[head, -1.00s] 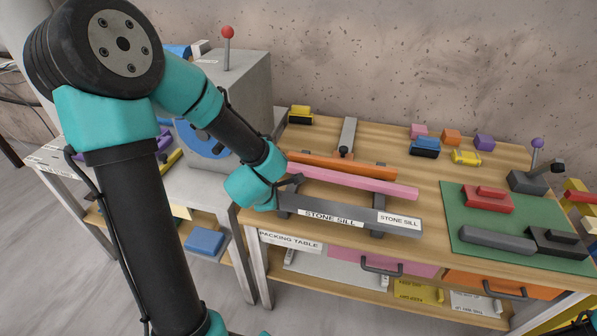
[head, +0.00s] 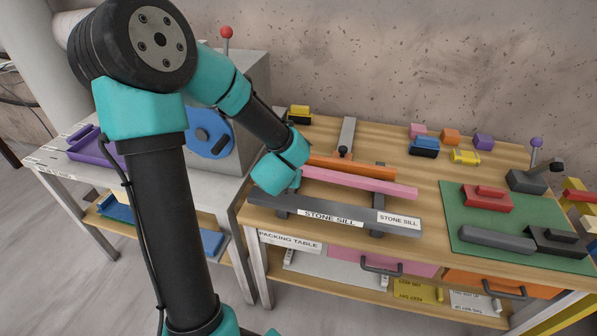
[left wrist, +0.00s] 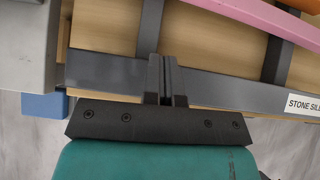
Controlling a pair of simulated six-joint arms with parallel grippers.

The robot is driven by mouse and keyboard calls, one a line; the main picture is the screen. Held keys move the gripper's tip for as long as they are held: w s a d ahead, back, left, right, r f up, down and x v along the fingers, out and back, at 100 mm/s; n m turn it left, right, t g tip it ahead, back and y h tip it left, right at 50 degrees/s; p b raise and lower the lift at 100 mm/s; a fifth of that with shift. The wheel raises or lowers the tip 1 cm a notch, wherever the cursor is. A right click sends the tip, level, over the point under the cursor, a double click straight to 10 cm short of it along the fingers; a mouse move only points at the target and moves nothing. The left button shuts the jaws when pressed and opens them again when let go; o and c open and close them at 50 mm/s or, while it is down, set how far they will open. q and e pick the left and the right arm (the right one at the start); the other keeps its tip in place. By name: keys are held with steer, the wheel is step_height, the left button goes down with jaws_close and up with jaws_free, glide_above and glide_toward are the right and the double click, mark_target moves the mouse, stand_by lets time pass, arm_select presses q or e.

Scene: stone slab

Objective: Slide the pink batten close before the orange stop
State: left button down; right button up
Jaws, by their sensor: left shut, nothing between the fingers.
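The pink batten (head: 360,181) lies on the packing table, in front of the orange stop (head: 350,167). A narrow gap shows between them toward the right; the left ends of both are hidden behind my left arm. Part of the batten also shows at the top right of the left wrist view (left wrist: 250,17), with a corner of the orange stop (left wrist: 310,12). My left gripper (left wrist: 167,65) is shut and empty, over the grey stone sill in that view and apart from the batten. In the head view my own wrist mostly hides it. My right gripper is not in view.
The grey stone sill (head: 270,201) runs along the table's front, with dark crossbars behind it. A green mat (head: 470,240) with red and dark blocks is at right. Several small coloured blocks stand at the back. A grey machine (head: 250,75) stands at left.

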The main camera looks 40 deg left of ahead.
arm_select(q)
steer(key=shift+x, duration=0.95)
steer(key=x, duration=0.8)
steer(key=shift+f, duration=0.1)
steer(key=w, duration=0.1)
steer(key=w+a, duration=0.1)
steer(key=w, duration=0.1)
steer(key=shift+a, duration=0.25)
steer(key=shift+w+a, duration=0.15)
steer(key=shift+w, duration=0.2)
steer(key=shift+w+a, duration=0.5)
steer(key=shift+w, duration=0.4)
